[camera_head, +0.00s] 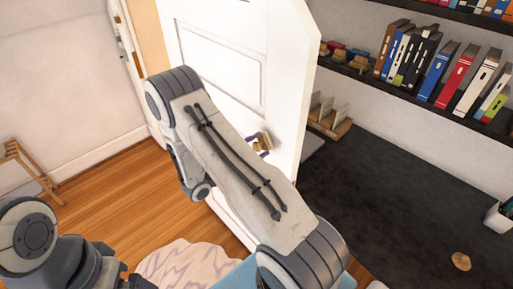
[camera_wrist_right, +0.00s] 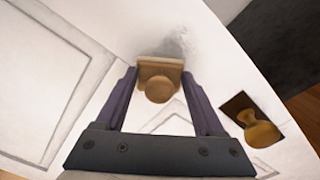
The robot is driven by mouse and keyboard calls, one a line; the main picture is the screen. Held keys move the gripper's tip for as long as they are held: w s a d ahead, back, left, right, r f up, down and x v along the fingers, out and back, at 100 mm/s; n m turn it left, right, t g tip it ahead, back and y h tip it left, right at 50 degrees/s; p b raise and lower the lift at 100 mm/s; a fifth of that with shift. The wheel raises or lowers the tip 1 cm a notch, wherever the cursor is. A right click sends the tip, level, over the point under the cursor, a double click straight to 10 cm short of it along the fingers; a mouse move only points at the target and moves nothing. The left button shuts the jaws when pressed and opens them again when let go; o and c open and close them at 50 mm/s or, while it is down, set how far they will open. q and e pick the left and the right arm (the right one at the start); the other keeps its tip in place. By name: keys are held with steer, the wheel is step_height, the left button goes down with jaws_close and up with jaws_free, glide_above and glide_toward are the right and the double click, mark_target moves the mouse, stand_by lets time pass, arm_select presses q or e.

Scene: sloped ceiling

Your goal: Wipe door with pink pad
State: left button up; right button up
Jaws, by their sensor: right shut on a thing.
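The white door (camera_head: 285,85) stands open in the middle of the head view. My right gripper (camera_wrist_right: 158,82) is shut on the pad (camera_wrist_right: 160,67), a small block with a round knob that looks tan-brown rather than pink. The pad is at the door face, beside a dark grey smudge (camera_wrist_right: 178,45) just above it; whether it touches cannot be told. In the head view my right arm hides most of this, and only a small tan and dark part (camera_head: 262,143) shows past it. My left gripper is not in view; only left arm parts show at lower left.
A brass door knob (camera_wrist_right: 257,130) on a plate sticks out right of my right gripper. A dark worktop (camera_head: 400,205) and a shelf of books (camera_head: 445,80) are on the right. A small wooden stool (camera_head: 30,170) stands at far left, with open wood floor between.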

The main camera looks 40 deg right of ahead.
steer(key=shift+d, duration=0.65)
steer(key=shift+s+b, duration=0.4)
steer(key=shift+s, duration=1.5)
steer(key=shift+s+d+b, duration=0.2)
steer(key=shift+s+b, duration=0.25)
steer(key=shift+s, duration=1.35)
steer(key=shift+w+b, duration=0.5)
steer(key=shift+w, duration=1.4)
steer(key=shift+w+a+b, duration=0.2)
steer(key=shift+w+b, duration=0.3)
steer(key=shift+w, duration=1.35)
